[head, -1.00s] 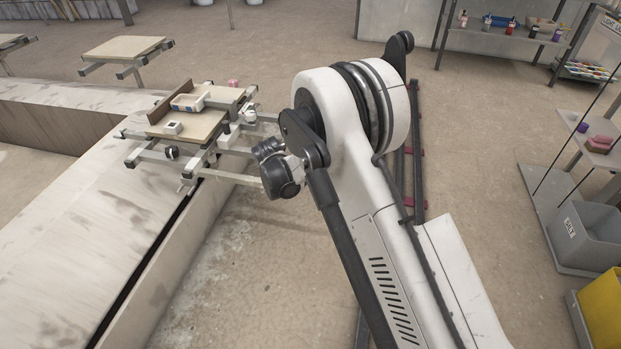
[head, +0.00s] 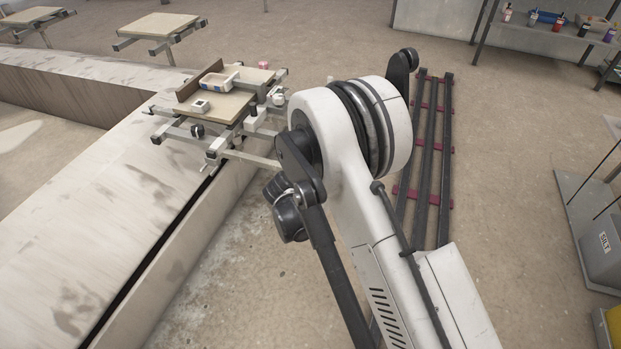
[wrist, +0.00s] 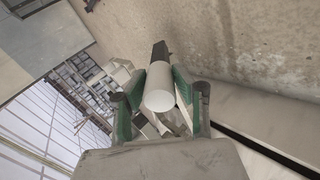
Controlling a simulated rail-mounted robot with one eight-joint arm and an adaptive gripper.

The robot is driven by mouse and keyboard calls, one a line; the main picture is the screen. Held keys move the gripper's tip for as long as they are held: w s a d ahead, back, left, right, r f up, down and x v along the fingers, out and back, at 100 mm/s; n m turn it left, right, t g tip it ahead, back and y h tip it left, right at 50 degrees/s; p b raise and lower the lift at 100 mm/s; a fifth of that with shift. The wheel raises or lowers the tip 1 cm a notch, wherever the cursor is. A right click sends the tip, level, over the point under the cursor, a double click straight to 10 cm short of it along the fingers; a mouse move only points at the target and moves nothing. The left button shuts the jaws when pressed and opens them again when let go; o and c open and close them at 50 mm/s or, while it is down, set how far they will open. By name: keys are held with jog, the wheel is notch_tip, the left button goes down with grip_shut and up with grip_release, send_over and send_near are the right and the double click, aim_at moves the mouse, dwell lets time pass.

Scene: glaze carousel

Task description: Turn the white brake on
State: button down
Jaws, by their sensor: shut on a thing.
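In the wrist view my gripper (wrist: 158,92) has its green-padded fingers closed on both sides of a white cylinder (wrist: 160,76), which looks like the grip of the white brake. A dark block shows at the cylinder's far end. In the head view the gripper is hidden behind my arm, so the brake's lever angle cannot be told there. The carrier (head: 231,154) with a wooden board stands at the track's edge, left of my arm. A white rounded part (head: 278,98) shows on its right side.
The pale track (head: 100,220) fills the left. Dark floor rails (head: 425,160) run behind my arm. A shelf with bottles (head: 545,42) stands at the back right.

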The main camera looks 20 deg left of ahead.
jog(key=c, duration=1.4)
grip_release()
jog(key=shift+f, duration=0.1)
jog(key=shift+s, duration=0.1)
jog(key=v, duration=1.2)
